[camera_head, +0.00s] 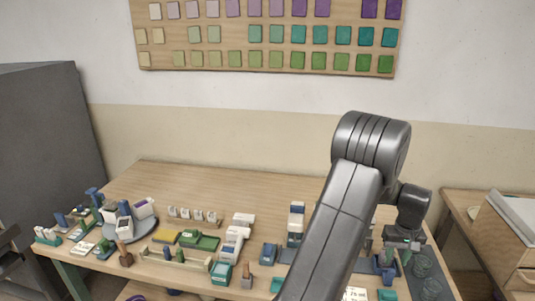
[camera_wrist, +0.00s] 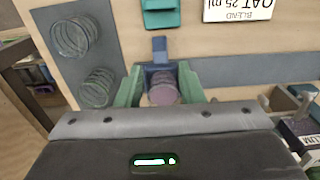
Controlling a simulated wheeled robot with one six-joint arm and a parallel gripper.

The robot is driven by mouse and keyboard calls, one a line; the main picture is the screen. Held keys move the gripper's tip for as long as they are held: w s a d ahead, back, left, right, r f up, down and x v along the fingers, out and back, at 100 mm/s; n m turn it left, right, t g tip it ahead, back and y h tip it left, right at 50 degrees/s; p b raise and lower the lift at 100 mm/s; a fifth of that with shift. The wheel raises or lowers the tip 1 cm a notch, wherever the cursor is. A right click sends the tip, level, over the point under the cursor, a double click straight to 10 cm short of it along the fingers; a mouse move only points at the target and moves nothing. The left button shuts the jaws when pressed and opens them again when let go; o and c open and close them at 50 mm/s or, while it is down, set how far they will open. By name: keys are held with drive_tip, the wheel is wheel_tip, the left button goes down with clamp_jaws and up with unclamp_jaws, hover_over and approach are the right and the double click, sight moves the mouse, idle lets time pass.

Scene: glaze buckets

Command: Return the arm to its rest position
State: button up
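My arm reaches out over the right part of the wooden table (camera_head: 180,185) and hides part of what lies behind it. My gripper (camera_head: 404,254) is at its end, pointing down above the table's right side. In the wrist view, the two green fingers of my gripper (camera_wrist: 160,80) stand apart. A blue holder (camera_wrist: 160,49) with a round purplish thing (camera_wrist: 164,92) shows between and below them. I see nothing clearly held, though the exact gap to the blue holder is hard to judge.
Coiled clear rings (camera_wrist: 72,37) lie on a grey mat (camera_head: 435,268) close by. A white label card (camera_head: 355,294) and several small blocks, tools and trays crowd the front edge. The table's back left is clear. A dark cabinet (camera_head: 45,130) stands left and another desk (camera_head: 465,215) right.

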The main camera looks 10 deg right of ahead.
sight(392, 270)
wheel_tip(392, 270, down, 6)
drive_tip(key=b, duration=0.2)
drive_tip(key=shift+a+r+b, duration=0.1)
drive_tip(key=shift+r+b, duration=0.05)
drive_tip(key=shift+b, duration=0.25)
drive_tip(key=shift+w+a+r, duration=0.15)
drive_tip(key=shift+a+r, duration=0.05)
drive_tip(key=shift+a, duration=0.15)
